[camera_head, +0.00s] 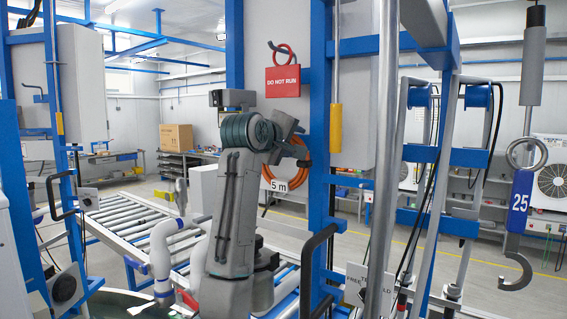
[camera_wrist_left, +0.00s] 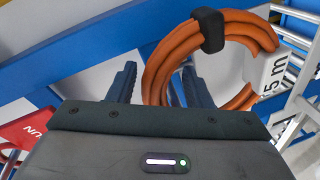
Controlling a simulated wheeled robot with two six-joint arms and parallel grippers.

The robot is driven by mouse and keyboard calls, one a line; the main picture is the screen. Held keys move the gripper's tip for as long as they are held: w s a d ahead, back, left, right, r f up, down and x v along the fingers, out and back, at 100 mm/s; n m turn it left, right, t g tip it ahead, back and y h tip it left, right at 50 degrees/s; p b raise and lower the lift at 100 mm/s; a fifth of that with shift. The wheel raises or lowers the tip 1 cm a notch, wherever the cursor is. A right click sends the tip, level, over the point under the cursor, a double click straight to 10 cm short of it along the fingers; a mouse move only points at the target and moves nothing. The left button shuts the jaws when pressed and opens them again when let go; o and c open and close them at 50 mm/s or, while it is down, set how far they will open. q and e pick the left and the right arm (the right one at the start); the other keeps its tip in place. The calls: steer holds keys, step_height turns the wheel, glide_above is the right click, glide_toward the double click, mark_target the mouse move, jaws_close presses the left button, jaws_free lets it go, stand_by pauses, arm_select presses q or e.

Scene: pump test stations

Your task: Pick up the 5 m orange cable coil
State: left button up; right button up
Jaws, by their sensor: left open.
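The orange cable coil (camera_head: 304,176) hangs at the blue upright in the head view, with a white "5 m" tag (camera_head: 279,185) at its lower left. In the left wrist view the coil (camera_wrist_left: 156,66) has a black clip (camera_wrist_left: 209,30) at its top and the tag (camera_wrist_left: 266,70) at its right. My left gripper (camera_head: 301,146) is open at the coil's upper part and partly covers it. In the wrist view one side of the ring passes between the fingers (camera_wrist_left: 158,78); whether they touch it I cannot tell. My right gripper is out of view.
A red "DO NOT RUN" sign (camera_head: 283,81) hangs on a hook just above the gripper. The blue upright (camera_head: 319,115) stands close on the right. A roller conveyor (camera_head: 125,217) lies behind my arm.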

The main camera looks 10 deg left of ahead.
arm_select(q)
jaws_close()
steer(key=shift+s+r, duration=0.1)
steer(key=shift+r, duration=0.1)
stand_by(1.1)
